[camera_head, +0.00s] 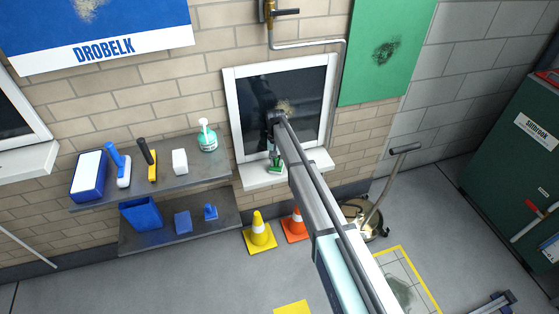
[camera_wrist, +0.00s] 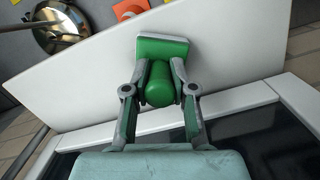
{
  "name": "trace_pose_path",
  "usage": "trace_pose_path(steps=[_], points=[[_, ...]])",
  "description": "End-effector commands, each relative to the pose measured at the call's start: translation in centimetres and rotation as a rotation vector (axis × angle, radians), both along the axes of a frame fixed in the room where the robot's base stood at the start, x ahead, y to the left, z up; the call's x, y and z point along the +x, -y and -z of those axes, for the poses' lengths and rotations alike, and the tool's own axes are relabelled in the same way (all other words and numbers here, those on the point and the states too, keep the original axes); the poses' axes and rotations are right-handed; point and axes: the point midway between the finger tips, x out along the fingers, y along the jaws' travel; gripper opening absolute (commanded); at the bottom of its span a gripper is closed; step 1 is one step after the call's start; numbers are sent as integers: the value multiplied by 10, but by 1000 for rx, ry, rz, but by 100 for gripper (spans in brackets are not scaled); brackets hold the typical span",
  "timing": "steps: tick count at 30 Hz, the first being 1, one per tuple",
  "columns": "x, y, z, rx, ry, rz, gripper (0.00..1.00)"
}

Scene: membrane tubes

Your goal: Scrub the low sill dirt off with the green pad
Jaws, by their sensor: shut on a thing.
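The green pad (camera_wrist: 162,48) has a rounded green handle, and my gripper (camera_wrist: 158,75) is shut on that handle. In the head view the pad (camera_head: 275,165) is over the white sill (camera_head: 255,178) under the middle window. It is low over or on the sill; I cannot tell whether it touches. The sill fills much of the wrist view (camera_wrist: 235,35) and its bare parts look clean. No dirt shows on it; any under the pad or behind my arm is hidden.
A brown smudge marks the window glass (camera_head: 285,106). Left of the sill, a grey shelf (camera_head: 215,170) carries brushes, a white block and a bottle. Yellow (camera_head: 258,235) and orange (camera_head: 294,226) cones and a brass bucket (camera_head: 368,228) stand below.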

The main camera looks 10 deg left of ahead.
Motion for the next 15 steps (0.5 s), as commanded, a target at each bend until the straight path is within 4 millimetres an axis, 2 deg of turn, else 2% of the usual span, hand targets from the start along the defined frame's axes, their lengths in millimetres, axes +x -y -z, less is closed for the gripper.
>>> trace_pose_path(steps=[15], points=[[-3, -6, 0, 0, 0, 0, 0]])
